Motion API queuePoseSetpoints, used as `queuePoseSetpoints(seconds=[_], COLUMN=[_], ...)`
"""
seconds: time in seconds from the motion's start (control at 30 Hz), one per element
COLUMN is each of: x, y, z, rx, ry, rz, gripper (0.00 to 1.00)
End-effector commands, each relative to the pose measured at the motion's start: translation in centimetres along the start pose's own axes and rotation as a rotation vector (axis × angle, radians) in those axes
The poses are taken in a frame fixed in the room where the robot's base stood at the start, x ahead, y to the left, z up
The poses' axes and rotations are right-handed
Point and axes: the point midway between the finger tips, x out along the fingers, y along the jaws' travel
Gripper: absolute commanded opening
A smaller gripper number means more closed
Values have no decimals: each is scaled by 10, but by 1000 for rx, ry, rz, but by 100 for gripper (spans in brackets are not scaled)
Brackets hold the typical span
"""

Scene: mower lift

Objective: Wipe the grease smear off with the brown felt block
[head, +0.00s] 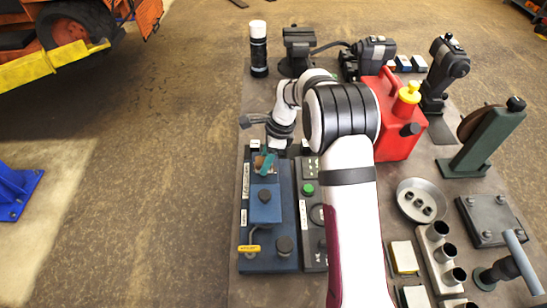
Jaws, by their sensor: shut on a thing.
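My gripper (271,150) is shut and points down over the far end of the dark blue panel (286,207). Just below it, at its fingers, a small brown piece (258,161) shows beside a teal piece (267,166); they look like the brown felt block and its grip, held low at the panel. Whether the block touches the surface is too small to tell. I cannot make out the grease smear; the block or gripper may hide it.
A grey control box (308,192) with a green button stands right of the panel. A red can (396,140) with a yellow cap stands behind my arm. A black-and-white spray can (258,50) stands at the far left. A metal bowl (408,188) and several tools fill the right.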

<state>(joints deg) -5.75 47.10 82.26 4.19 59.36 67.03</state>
Motion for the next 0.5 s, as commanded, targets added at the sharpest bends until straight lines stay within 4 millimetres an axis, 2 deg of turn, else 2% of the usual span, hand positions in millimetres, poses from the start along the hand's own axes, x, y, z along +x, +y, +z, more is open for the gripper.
queuePoseSetpoints(seconds=[0.5], x=[12], y=[0], z=[43], rx=[0], ry=[2], rz=[-1], gripper=[0])
